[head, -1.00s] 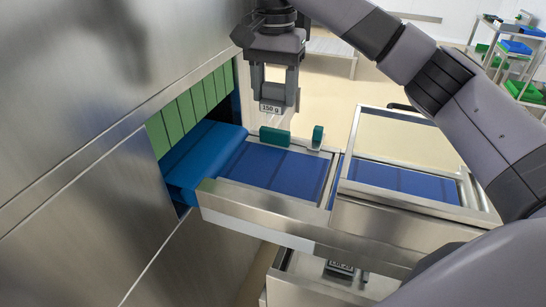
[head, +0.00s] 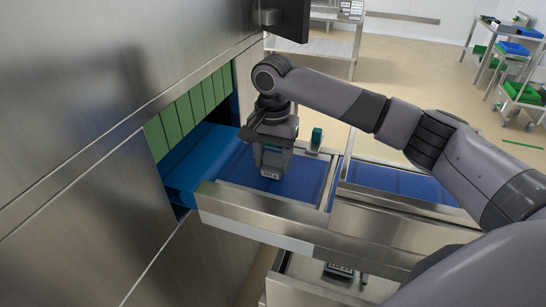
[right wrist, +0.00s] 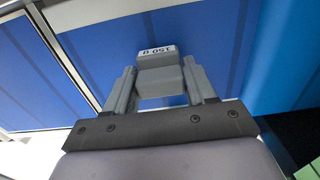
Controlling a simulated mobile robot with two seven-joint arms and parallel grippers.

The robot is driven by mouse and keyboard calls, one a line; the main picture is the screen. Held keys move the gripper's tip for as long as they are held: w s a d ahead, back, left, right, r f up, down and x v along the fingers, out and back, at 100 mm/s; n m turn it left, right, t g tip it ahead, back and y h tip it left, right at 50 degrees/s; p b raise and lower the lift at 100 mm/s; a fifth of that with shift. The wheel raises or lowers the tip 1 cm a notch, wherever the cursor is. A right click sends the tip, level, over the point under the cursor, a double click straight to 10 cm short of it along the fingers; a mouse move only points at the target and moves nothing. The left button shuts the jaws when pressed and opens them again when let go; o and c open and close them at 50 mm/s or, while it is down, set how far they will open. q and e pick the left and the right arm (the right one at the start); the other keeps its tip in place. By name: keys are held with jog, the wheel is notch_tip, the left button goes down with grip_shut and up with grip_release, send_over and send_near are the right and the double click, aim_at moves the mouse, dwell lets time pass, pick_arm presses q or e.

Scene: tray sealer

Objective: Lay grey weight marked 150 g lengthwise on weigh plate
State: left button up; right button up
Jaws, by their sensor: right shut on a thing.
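The grey weight (right wrist: 160,75) is between the fingers of my right gripper (right wrist: 162,88), which is shut on it. Its white 150 g label faces the wrist camera, upside down in that view. In the head view my right gripper (head: 271,165) points down over the blue surface (head: 310,182) between the metal rails, which looks like the weigh plate. The weight's label end (head: 270,175) shows low between the fingers. I cannot tell whether the weight touches the blue surface. My left gripper is not in view.
A metal frame with a second blue section (head: 395,180) lies to the right. Green strip curtains (head: 190,115) hang at the machine opening on the left. A drawer-like tray with a dark device (head: 340,270) is below.

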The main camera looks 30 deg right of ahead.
aim_at(273, 156)
jog(key=shift+f, duration=0.15)
jog(key=o, duration=1.1)
jog(key=shift+o, duration=0.2)
notch_tip(273, 156, up, 12)
